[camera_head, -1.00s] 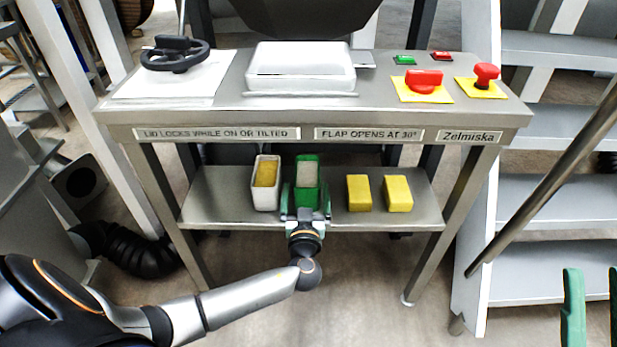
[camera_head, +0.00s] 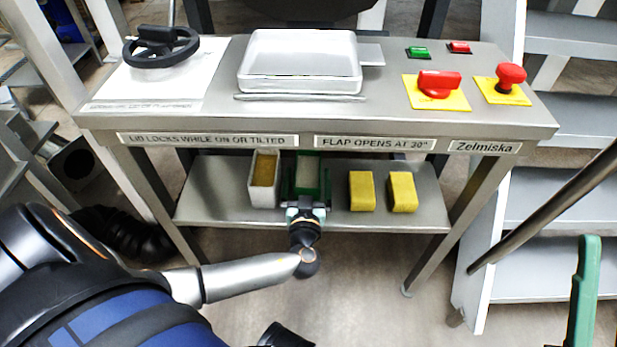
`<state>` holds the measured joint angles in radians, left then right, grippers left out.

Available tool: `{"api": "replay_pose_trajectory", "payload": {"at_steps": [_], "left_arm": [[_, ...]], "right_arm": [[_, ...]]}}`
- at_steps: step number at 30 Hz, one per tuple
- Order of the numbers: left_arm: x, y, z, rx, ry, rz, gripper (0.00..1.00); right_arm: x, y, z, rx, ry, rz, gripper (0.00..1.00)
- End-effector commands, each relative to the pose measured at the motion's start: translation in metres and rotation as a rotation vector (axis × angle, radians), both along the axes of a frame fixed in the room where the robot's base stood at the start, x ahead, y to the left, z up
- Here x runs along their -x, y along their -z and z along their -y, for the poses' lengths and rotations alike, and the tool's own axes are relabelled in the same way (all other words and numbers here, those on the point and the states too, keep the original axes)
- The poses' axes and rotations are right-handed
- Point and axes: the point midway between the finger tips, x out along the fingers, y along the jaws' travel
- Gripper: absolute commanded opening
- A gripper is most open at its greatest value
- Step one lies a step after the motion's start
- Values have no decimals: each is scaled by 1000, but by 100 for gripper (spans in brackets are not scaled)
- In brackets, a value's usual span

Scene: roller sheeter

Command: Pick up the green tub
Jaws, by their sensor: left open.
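My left gripper (camera_head: 306,190) is open at the tub's front end. Its fingers appear to lie along the tub's two sides, but green on green hides whether they touch it. My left arm comes in from the lower left. One green finger of my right gripper (camera_head: 583,290) shows at the lower right edge. The rest of that gripper is out of view.
A white tub (camera_head: 255,193) with yellowish-brown contents stands close to the left. Two yellow blocks (camera_head: 362,191) (camera_head: 402,192) stand to the right on the shelf (camera_head: 225,208). Above is the tabletop (camera_head: 215,110) with a white tray (camera_head: 300,85), a handwheel and red controls.

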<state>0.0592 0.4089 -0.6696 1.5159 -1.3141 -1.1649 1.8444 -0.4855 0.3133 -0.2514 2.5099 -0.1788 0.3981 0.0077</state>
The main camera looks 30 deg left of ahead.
Motion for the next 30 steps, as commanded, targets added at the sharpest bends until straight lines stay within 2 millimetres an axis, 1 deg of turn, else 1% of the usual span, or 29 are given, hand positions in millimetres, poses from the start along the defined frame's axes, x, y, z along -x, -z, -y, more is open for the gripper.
{"api": "replay_pose_trajectory", "payload": {"at_steps": [1, 2, 27, 28, 30], "left_arm": [[0, 0, 0, 0, 0, 0, 100], [0, 0, 0, 0, 0, 0, 97], [-1, 0, 0, 1, 0, 1, 2], [-1, -1, 0, 1, 0, 1, 0], [-1, -2, 0, 0, 0, 4, 0]], "right_arm": [[0, 0, 0, 1, 1, 0, 30], [0, 0, 0, 1, 1, 0, 30], [0, 0, 0, 1, 1, 0, 30], [0, 0, 0, 1, 1, 0, 30], [0, 0, 0, 1, 1, 0, 30]]}}
